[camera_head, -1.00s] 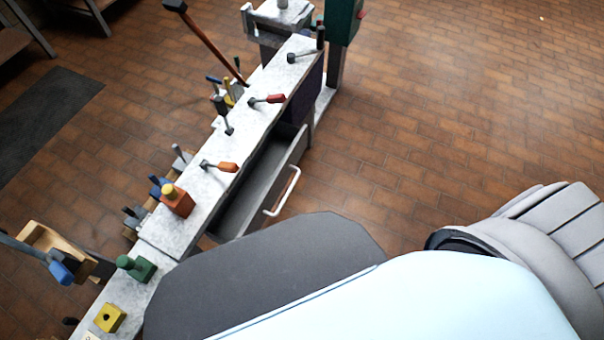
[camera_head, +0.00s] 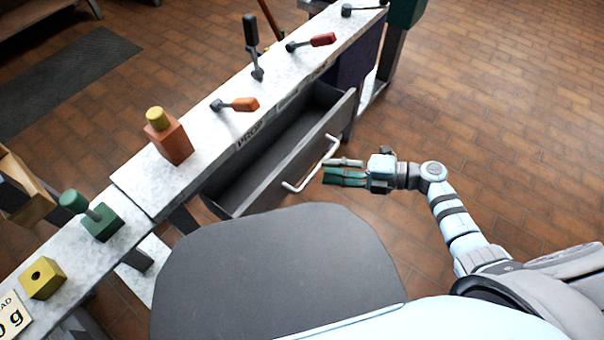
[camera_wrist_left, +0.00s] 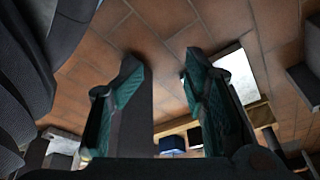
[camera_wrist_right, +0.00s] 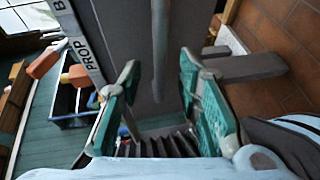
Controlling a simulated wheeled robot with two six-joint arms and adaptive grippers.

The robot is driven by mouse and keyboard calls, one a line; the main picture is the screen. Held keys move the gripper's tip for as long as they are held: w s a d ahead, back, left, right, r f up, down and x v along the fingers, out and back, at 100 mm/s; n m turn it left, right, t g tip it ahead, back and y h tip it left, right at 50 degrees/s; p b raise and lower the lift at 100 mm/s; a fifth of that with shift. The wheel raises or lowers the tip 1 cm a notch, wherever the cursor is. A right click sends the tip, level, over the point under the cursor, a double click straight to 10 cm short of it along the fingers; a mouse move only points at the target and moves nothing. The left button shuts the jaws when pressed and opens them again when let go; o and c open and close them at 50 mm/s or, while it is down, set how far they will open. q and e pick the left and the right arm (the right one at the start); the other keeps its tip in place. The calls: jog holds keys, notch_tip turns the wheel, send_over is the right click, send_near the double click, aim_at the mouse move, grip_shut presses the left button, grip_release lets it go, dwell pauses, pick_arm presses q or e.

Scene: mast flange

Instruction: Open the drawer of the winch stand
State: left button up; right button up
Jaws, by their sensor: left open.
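The winch stand (camera_head: 190,175) is a long pale-topped bench. Its grey drawer (camera_head: 275,170) is pulled out, and I see into its empty-looking inside. The drawer's white bar handle (camera_head: 300,187) is on its front face. My right gripper (camera_head: 326,171) is just in front of the handle's middle. In the right wrist view my right gripper (camera_wrist_right: 160,68) has its fingers apart, with the handle bar (camera_wrist_right: 160,35) lined up between them; I cannot tell if they touch. My left gripper (camera_wrist_left: 160,78) is open and empty over the floor, out of the head view.
On the bench top stand an orange block with a yellow knob (camera_head: 169,137), a green block (camera_head: 98,218), a yellow block (camera_head: 43,278) and levers with red (camera_head: 322,40) and orange (camera_head: 244,104) grips. The brick floor (camera_head: 490,110) to the right is clear.

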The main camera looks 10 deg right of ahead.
aim_at(318, 167)
pick_arm(q)
jog(key=shift+w+d+r+b, duration=0.2)
jog(key=shift+w+r+b, duration=0.15)
jog(key=shift+w+r, duration=0.35)
pick_arm(e)
jog(key=shift+x, duration=2)
pick_arm(q)
jog(key=shift+s+r, duration=0.1)
jog(key=shift+s, duration=0.05)
pick_arm(e)
grip_shut()
